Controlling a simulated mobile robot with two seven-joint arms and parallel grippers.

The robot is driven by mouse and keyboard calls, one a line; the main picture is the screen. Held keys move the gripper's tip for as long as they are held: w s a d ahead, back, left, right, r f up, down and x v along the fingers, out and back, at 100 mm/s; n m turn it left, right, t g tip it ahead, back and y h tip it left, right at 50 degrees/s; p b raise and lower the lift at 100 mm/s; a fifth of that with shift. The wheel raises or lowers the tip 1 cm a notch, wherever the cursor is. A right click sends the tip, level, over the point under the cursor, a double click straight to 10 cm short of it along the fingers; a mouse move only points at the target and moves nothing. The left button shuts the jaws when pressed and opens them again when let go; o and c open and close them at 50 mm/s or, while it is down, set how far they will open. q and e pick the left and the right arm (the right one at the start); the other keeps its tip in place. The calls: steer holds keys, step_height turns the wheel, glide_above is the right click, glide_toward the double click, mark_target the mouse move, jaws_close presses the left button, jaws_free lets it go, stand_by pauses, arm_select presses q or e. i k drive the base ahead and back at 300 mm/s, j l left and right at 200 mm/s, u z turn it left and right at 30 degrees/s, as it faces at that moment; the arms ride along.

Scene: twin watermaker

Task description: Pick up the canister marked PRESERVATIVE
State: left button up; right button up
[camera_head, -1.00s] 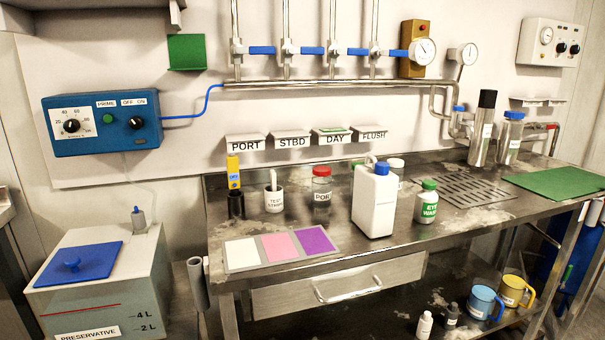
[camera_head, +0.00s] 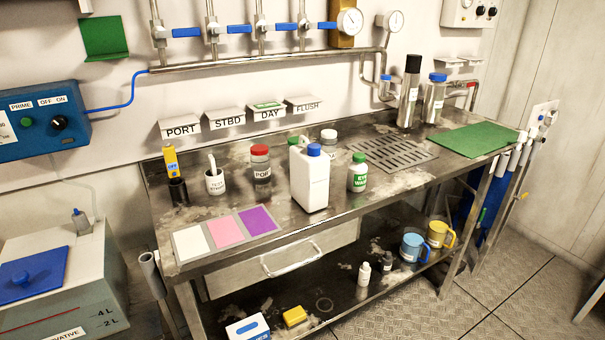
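A white canister with a blue cap (camera_head: 310,178) stands upright on the steel bench (camera_head: 345,205), near its front edge and middle. No marking can be read on the faces I see. A grey tank (camera_head: 75,290) at the lower left carries a label (camera_head: 68,334) ending in "VATIVE", cut off by the frame; a blue lid with a knob (camera_head: 30,278) lies on top of it. Neither of my grippers shows in the head view.
Close to the canister stand a red-lidded PORT jar (camera_head: 261,165) and a green-capped EYE WASH bottle (camera_head: 357,174). A pad with white, pink and purple patches (camera_head: 225,233) lies left of it. The lower shelf holds small bottles, mugs and boxes. Floor at the right is clear.

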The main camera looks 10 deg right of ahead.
mark_target(309, 166)
steer(key=i+l+u, duration=0.2)
steer(key=l, duration=0.75)
steer(key=i+l+u, duration=0.2)
steer(key=l, duration=0.75)
steer(key=l+u, duration=0.2)
steer(key=l, duration=0.75)
